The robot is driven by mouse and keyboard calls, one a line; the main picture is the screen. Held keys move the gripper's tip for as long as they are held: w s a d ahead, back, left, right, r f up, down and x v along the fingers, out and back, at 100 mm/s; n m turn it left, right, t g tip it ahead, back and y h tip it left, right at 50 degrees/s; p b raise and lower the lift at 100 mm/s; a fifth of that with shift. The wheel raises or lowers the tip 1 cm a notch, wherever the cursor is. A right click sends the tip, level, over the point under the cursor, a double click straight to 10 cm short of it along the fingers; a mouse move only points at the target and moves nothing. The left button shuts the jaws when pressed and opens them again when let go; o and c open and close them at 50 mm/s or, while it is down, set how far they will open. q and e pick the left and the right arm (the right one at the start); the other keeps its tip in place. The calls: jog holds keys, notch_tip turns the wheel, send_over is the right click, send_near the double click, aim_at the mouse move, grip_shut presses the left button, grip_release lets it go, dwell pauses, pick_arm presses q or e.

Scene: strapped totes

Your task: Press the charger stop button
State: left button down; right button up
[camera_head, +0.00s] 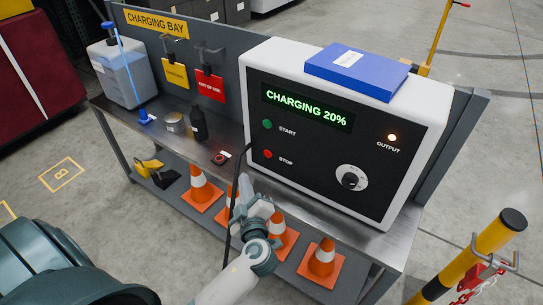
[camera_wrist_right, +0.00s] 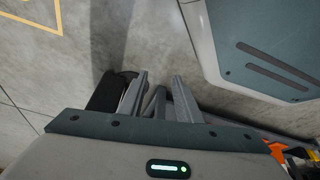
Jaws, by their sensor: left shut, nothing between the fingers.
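The white charger (camera_head: 436,112) has a black front panel and stands on the bench. Its display (camera_head: 306,107) reads "CHARGING 20%". The red stop button (camera_head: 268,154) is at the panel's lower left, below the green start button (camera_head: 267,124). My left gripper (camera_head: 244,178) is shut and empty, in front of the charger's lower left corner. It appears below and left of the stop button, apart from it. The stop button is not covered. My right gripper (camera_wrist_right: 160,80) shows only in the right wrist view, its fingers apart with nothing seen between them, over the floor.
A dial (camera_head: 351,178) is on the panel, and a blue box (camera_head: 357,72) lies on top. A black cable (camera_head: 231,215) hangs beside my left gripper. Small containers (camera_head: 198,124) stand left; orange cones (camera_head: 322,262) fill the lower shelf.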

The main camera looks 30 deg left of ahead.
aim_at(267, 154)
pick_arm(q)
jog(key=shift+w, duration=0.1)
dwell(0.3)
